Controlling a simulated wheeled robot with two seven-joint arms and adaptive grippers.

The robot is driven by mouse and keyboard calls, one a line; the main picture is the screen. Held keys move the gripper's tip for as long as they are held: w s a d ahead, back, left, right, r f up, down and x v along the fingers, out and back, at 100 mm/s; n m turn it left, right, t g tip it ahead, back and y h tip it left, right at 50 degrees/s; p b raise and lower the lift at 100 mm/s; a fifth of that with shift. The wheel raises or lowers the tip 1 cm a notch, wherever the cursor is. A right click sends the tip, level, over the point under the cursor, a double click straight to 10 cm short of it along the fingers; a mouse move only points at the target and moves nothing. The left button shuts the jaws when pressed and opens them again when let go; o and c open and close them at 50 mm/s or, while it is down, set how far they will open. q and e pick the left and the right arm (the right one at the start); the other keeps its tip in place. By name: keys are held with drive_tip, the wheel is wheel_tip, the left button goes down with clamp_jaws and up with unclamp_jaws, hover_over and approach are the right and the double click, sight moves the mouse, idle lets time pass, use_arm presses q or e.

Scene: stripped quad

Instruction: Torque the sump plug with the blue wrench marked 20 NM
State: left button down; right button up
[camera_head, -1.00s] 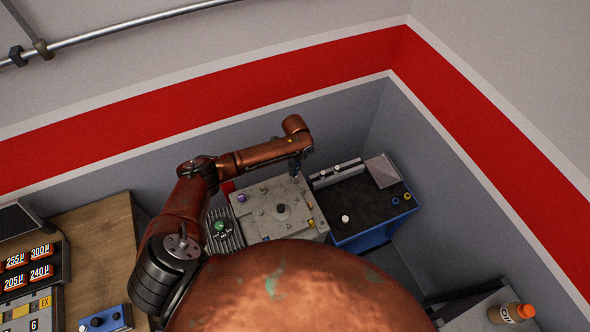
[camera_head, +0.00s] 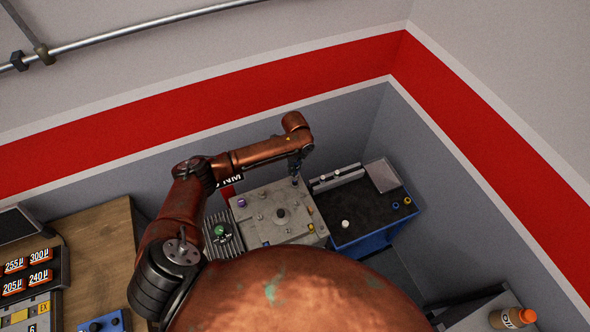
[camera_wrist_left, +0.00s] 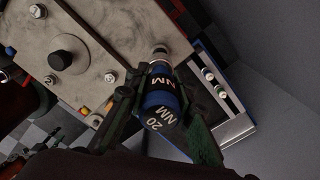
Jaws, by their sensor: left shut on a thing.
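My left gripper (camera_wrist_left: 160,88) is shut on a blue wrench (camera_wrist_left: 164,100) with a black band and white "20 NM" lettering on its dark end. The wrench's silver head (camera_wrist_left: 160,54) points at the far corner of a grey metal block (camera_wrist_left: 95,25). I cannot tell whether it touches a fastener there. In the head view the left gripper (camera_head: 296,168) is over the back right corner of the block (camera_head: 262,222). Several silver bolts show on the block; I cannot tell which one is the sump plug. My right gripper is not in view.
A blue cart with a dark top (camera_head: 365,212) stands right of the block, with rings and a pale plate on it. A finned part with a green knob (camera_head: 219,230) is left of it.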

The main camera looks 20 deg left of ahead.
use_arm(q)
drive_tip(key=shift+r, duration=0.25)
drive_tip(key=shift+r, duration=1.9)
drive_tip(key=shift+s, duration=0.1)
